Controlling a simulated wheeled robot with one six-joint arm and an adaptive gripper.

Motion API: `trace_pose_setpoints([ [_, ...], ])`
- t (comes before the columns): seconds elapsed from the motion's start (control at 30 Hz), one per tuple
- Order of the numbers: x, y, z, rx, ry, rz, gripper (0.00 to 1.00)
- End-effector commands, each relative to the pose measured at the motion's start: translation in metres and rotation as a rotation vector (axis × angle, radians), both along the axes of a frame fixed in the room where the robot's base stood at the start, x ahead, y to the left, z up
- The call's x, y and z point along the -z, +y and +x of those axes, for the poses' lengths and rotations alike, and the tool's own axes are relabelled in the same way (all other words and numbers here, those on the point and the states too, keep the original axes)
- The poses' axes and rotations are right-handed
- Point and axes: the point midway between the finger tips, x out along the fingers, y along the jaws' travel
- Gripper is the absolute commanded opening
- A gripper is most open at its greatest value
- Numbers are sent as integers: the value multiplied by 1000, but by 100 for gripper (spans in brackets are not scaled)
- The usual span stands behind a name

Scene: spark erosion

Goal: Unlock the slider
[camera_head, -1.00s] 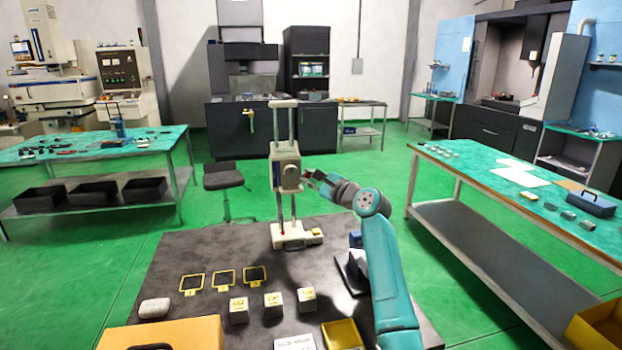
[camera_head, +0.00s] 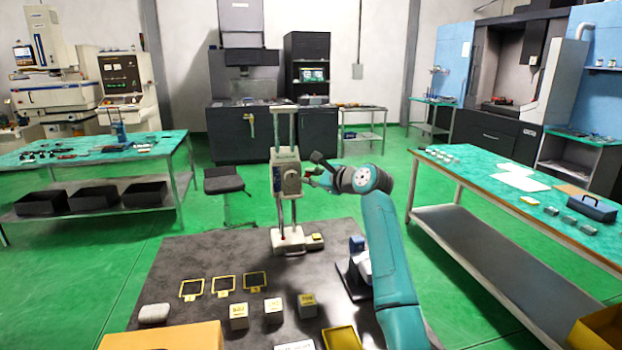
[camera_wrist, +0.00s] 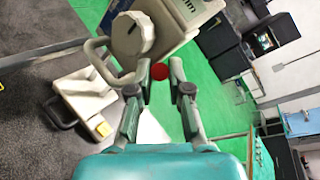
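The height-gauge-like device (camera_head: 287,240) stands on the dark table with two upright columns. Its cream slider (camera_head: 284,172) sits partway up them and carries a round knob (camera_wrist: 132,36). A red ball (camera_wrist: 160,71) shows in the wrist view between my fingertips; I cannot tell whether they touch it. My gripper (camera_head: 314,171) is just right of the slider in the head view. It also shows in the wrist view (camera_wrist: 160,70), its two fingers apart with a gap around the ball. A curved cream handle (camera_wrist: 97,62) lies left of the fingers.
The dark table (camera_head: 215,258) holds several labelled blocks (camera_head: 273,310), yellow frames (camera_head: 224,285) and a yellow tray (camera_head: 342,338) near the front. A blue and white object (camera_head: 359,262) stands right of the device.

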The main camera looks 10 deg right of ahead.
Motion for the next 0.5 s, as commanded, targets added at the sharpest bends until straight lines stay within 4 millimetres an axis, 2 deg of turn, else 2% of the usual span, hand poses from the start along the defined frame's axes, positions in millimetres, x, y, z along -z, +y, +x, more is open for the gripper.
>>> trace_pose_setpoints([
  [0.03, 0, 0, 0, 0, 0, 0, 30],
  [0.1, 0, 0, 0, 0, 0, 0, 43],
  [0.5, -1, -3, -5, 0, -2, 0, 43],
])
